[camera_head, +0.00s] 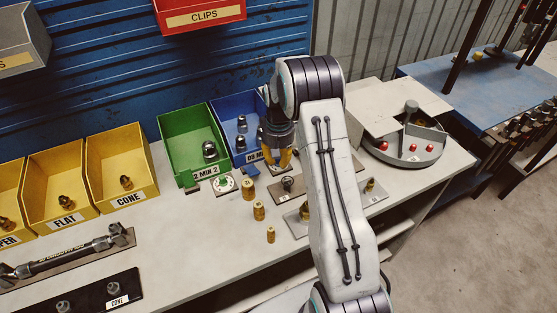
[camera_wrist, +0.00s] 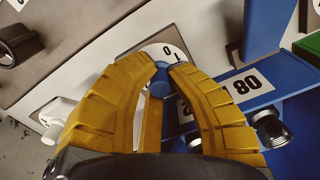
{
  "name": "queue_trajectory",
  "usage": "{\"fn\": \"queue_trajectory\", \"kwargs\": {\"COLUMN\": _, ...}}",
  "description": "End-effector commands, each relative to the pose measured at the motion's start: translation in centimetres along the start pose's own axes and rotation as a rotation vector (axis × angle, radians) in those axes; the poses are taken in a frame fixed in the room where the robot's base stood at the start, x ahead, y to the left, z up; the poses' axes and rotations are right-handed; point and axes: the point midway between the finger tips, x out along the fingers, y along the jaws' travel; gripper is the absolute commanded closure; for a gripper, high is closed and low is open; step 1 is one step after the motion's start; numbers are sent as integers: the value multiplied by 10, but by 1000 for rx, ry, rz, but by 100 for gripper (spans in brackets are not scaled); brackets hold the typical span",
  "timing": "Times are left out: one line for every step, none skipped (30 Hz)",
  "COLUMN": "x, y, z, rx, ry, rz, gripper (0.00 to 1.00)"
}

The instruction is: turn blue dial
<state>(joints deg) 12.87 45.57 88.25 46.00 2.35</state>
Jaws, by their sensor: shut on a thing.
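The blue dial (camera_wrist: 158,84) is a small blue knob on a white round scale plate (camera_wrist: 168,56) with dark figures. In the wrist view, the yellow fingertips of my gripper (camera_wrist: 163,72) close on the knob from both sides. In the head view my gripper (camera_head: 277,160) is low in front of the blue bin (camera_head: 235,110), partly behind my arm. The blue dial is hidden there by the gripper and arm.
The blue bin's label (camera_wrist: 246,85) and a metal fitting (camera_wrist: 271,128) are close to my right finger. Brass fittings (camera_head: 259,210) stand on the bench at left, near a green dial (camera_head: 223,183). A round turntable (camera_head: 410,150) stands at right.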

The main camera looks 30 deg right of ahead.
Motion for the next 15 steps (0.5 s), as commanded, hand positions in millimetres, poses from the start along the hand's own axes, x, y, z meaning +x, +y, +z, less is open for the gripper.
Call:
{"fn": "queue_trajectory", "kwargs": {"x": 3, "y": 0, "z": 4, "rx": -3, "ry": -15, "rz": 1, "gripper": 100}}
{"fn": "queue_trajectory", "kwargs": {"x": 3, "y": 0, "z": 4, "rx": -3, "ry": -15, "rz": 1, "gripper": 100}}
{"fn": "queue_trajectory", "kwargs": {"x": 3, "y": 0, "z": 4, "rx": -3, "ry": -15, "rz": 1, "gripper": 100}}
{"fn": "queue_trajectory", "kwargs": {"x": 3, "y": 0, "z": 4, "rx": -3, "ry": -15, "rz": 1, "gripper": 100}}
{"fn": "queue_trajectory", "kwargs": {"x": 3, "y": 0, "z": 4, "rx": -3, "ry": -16, "rz": 1, "gripper": 100}}
{"fn": "queue_trajectory", "kwargs": {"x": 3, "y": 0, "z": 4, "rx": -2, "ry": -16, "rz": 1, "gripper": 100}}
{"fn": "queue_trajectory", "kwargs": {"x": 3, "y": 0, "z": 4, "rx": -2, "ry": -16, "rz": 1, "gripper": 100}}
{"fn": "queue_trajectory", "kwargs": {"x": 3, "y": 0, "z": 5, "rx": -2, "ry": -16, "rz": 1, "gripper": 100}}
{"fn": "queue_trajectory", "kwargs": {"x": 3, "y": 0, "z": 5, "rx": -2, "ry": -16, "rz": 1, "gripper": 100}}
{"fn": "queue_trajectory", "kwargs": {"x": 3, "y": 0, "z": 5, "rx": -2, "ry": -16, "rz": 1, "gripper": 81}}
{"fn": "queue_trajectory", "kwargs": {"x": 3, "y": 0, "z": 4, "rx": -2, "ry": -16, "rz": 1, "gripper": 79}}
{"fn": "queue_trajectory", "kwargs": {"x": 3, "y": 0, "z": 4, "rx": -2, "ry": -15, "rz": 1, "gripper": 75}}
{"fn": "queue_trajectory", "kwargs": {"x": 3, "y": 0, "z": 4, "rx": -2, "ry": -13, "rz": 1, "gripper": 72}}
{"fn": "queue_trajectory", "kwargs": {"x": 3, "y": 0, "z": 4, "rx": -1, "ry": -12, "rz": 1, "gripper": 70}}
{"fn": "queue_trajectory", "kwargs": {"x": 2, "y": 0, "z": 3, "rx": -1, "ry": -11, "rz": 0, "gripper": 66}}
